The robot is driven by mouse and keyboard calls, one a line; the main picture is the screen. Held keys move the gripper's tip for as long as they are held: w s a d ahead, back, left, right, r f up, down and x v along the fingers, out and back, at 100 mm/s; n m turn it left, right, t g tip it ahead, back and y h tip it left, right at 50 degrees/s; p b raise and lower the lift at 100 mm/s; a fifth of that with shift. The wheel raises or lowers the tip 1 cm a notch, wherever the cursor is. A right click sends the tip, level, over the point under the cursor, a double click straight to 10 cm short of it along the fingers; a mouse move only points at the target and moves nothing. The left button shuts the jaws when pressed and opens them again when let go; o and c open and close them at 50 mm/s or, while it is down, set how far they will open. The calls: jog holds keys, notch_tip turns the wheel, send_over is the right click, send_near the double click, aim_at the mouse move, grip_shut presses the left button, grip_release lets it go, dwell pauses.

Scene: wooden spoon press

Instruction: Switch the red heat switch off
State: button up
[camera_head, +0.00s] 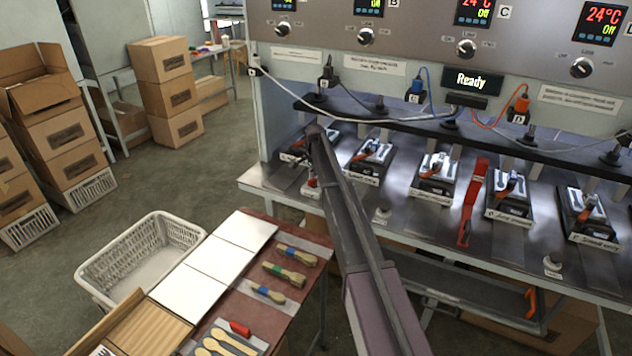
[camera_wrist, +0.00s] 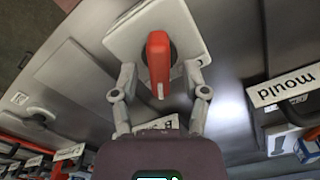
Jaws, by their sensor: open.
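The red heat switch (camera_wrist: 158,62) shows in the wrist view as a red lever on a dark round base, set on a white plate (camera_wrist: 190,22). The lever points down the picture toward my wrist. My gripper (camera_wrist: 160,70) is open, with one finger on each side of the lever. A narrow gap shows on both sides, and I cannot tell whether either finger touches it. In the head view my arm reaches to the left end of the press bench (camera_head: 258,184). My arm largely hides the gripper and the switch there.
Several mould stations (camera_head: 437,178) line the bench to the right, under a dark bar with cables. A red upright handle (camera_head: 470,205) stands between two stations. The panel displays (camera_head: 474,12) read Off, and a sign (camera_head: 472,80) reads Ready. A white basket (camera_head: 140,256) and spoon table stand at front left.

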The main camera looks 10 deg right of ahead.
grip_shut()
jog(key=shift+n, duration=0.5)
jog(key=n, duration=0.5)
jog(key=shift+a, duration=0.1)
jog(key=n, duration=0.6)
jog(key=shift+a, duration=0.15)
dwell(0.4)
grip_release()
jog(key=shift+w, duration=0.1)
